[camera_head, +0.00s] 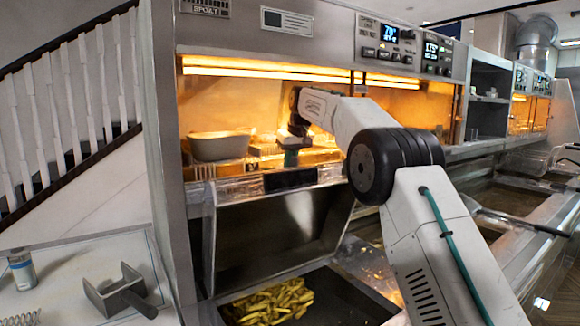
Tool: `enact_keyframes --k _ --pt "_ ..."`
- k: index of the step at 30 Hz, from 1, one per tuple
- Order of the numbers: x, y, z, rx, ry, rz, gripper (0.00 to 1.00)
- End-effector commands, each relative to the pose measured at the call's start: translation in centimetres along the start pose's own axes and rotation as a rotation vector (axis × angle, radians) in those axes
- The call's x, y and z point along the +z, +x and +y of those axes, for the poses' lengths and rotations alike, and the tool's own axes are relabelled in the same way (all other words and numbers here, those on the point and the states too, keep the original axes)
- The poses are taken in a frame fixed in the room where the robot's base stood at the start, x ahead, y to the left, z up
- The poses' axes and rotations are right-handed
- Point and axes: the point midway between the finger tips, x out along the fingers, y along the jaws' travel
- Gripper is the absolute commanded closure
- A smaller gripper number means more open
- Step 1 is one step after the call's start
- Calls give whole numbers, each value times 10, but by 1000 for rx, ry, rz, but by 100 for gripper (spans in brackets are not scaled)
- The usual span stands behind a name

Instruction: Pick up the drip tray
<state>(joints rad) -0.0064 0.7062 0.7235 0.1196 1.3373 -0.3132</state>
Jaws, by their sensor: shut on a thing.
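What I take to be the drip tray (236,190) is a shallow steel tray with a dark panel on its front, along the front edge of the lit bay. My gripper (290,160) reaches into the bay from the right and points down at the tray's back part. It is shut on the tray, as far as I can tell. The fingertips are small and partly hidden, so the exact grip point is unclear.
Below, a sloped steel panel (275,235) backs a dark basin with fries (268,303). A metal scoop (120,292) and a can (22,270) are on the left counter. Fryer wells extend right.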

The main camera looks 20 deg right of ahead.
Motion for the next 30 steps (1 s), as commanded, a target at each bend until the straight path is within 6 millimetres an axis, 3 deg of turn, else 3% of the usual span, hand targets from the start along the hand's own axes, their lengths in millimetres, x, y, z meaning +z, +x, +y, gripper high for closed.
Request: enact_keyframes --k 7,30 --pt "-6 -17 0 0 0 6 100" --pt "4 -18 0 -1 1 292 100"
